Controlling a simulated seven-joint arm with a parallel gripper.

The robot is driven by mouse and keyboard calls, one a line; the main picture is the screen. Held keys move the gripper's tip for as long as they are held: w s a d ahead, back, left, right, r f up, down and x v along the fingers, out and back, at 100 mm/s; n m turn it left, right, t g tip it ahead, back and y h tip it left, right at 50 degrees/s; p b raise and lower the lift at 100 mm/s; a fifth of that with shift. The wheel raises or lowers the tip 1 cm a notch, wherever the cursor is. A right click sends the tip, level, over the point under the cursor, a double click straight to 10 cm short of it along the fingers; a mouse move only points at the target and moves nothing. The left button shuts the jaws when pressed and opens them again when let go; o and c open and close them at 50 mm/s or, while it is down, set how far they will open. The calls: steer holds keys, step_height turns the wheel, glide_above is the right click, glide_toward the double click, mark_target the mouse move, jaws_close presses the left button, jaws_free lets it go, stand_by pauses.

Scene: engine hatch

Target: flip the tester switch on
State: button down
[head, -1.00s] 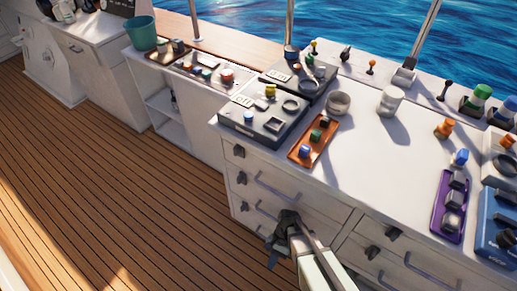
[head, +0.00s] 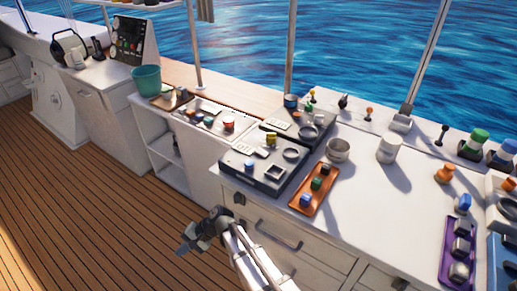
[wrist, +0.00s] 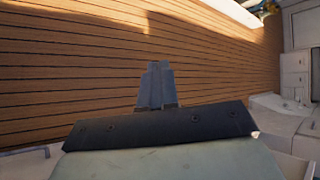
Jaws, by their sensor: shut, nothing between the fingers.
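A dark grey device box (head: 262,168) sits on the near left corner of the white counter. It has a yellow knob, a pale keypad, a ring and a square frame on top. A second dark box (head: 300,128) with a keypad and a ring stands behind it. I cannot tell which part is the tester switch. My gripper (head: 187,245) is in front of the counter's left end, over the deck and apart from the boxes. In the wrist view, its fingers (wrist: 156,84) are together and empty, with deck planks behind them.
An orange tray (head: 313,190) with several small blocks lies right of the near box. A metal bowl (head: 338,150) and a white jar (head: 389,149) stand behind. A purple tray (head: 458,250) is at right. Drawer handles (head: 279,237) stick out of the cabinet front. Open deck lies left.

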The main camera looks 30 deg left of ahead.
steer(key=w+a+r+t+y, duration=0.15)
steer(key=w+a+r, duration=0.35)
steer(key=r, duration=0.5)
steer(key=w+a+r+t+y, duration=0.1)
steer(key=w+a+r+t, duration=0.15)
steer(key=w+r, duration=0.5)
steer(key=w+a+r+t+y, duration=0.15)
steer(key=w+a+r, duration=0.3)
steer(key=r, duration=0.65)
step_height(320, 180, up, 16)
steer(key=m+t+h, duration=0.3)
steer(key=m+h, duration=0.1)
steer(key=h, duration=0.4)
glide_above(257, 149)
steer(key=d, duration=0.3)
steer(key=shift+a+r+g, duration=0.1)
steer(key=shift+g, duration=0.15)
steer(key=f, duration=0.4)
steer(key=a+f, duration=0.1)
steer(key=f, duration=0.4)
steer(key=a+f, duration=0.1)
steer(key=f, duration=0.4)
steer(key=shift+a, duration=0.15)
